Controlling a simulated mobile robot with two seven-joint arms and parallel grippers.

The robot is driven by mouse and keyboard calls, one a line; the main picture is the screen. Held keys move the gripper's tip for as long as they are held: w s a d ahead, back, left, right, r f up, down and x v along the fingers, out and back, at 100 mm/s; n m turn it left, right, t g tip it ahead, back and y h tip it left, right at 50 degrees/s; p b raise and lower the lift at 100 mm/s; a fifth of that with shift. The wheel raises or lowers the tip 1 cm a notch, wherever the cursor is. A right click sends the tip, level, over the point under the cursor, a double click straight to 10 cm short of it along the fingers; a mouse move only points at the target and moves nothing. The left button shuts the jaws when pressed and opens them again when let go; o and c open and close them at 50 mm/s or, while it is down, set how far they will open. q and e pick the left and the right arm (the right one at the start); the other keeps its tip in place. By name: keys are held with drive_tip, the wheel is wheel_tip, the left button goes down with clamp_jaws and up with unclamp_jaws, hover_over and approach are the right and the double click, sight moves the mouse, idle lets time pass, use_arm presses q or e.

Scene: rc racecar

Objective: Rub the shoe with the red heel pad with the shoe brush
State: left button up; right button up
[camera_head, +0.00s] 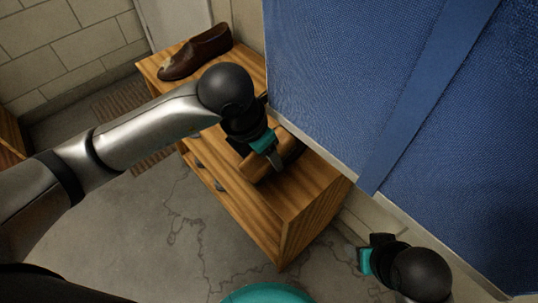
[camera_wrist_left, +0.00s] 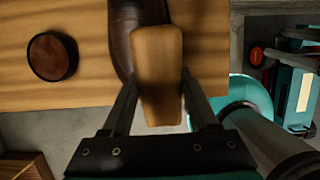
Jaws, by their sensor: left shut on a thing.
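My left gripper (camera_head: 268,158) is over the middle of the wooden cabinet. It is shut on the shoe brush, a tan wooden block (camera_wrist_left: 157,70) between its fingers in the left wrist view. A dark brown shoe (camera_wrist_left: 122,40) lies behind the brush in that view, partly covered by it; its heel pad is hidden. I cannot tell whether brush and shoe touch. Another brown shoe (camera_head: 200,52) lies at the cabinet's far left end, with a pale patch at its near left end. My right gripper (camera_head: 366,258) is low at the right, its fingers mostly hidden.
The cabinet top (camera_head: 318,185) is bare toward its near right end. A round dark tin (camera_wrist_left: 52,56) with a reddish-brown top stands on the wood, apart from the shoe. A large blue panel (camera_head: 360,80) rises close behind the cabinet. Cracked grey floor (camera_head: 150,220) lies in front.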

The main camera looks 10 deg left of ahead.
use_arm(q)
drive_tip(key=shift+w+a+f, duration=0.15)
drive_tip(key=shift+w+a, duration=0.2)
drive_tip(key=shift+a, duration=0.2)
drive_tip(key=shift+w+a+f, duration=0.1)
drive_tip(key=shift+w+a, duration=0.25)
drive_tip(key=shift+a, duration=0.2)
drive_tip(key=shift+w+a, duration=0.15)
drive_tip(key=shift+a, duration=0.05)
drive_tip(key=shift+c, duration=0.6)
drive_tip(key=shift+w+a+b, duration=0.5)
drive_tip(key=shift+w+a, duration=0.2)
drive_tip(key=shift+a, duration=0.35)
drive_tip(key=shift+r, duration=0.15)
drive_tip(key=d+p+v, duration=0.1)
drive_tip(key=p+v, duration=0.3)
drive_tip(key=v, duration=0.2)
drive_tip(key=shift+a+p, duration=0.3)
drive_tip(key=shift+r, duration=0.1)
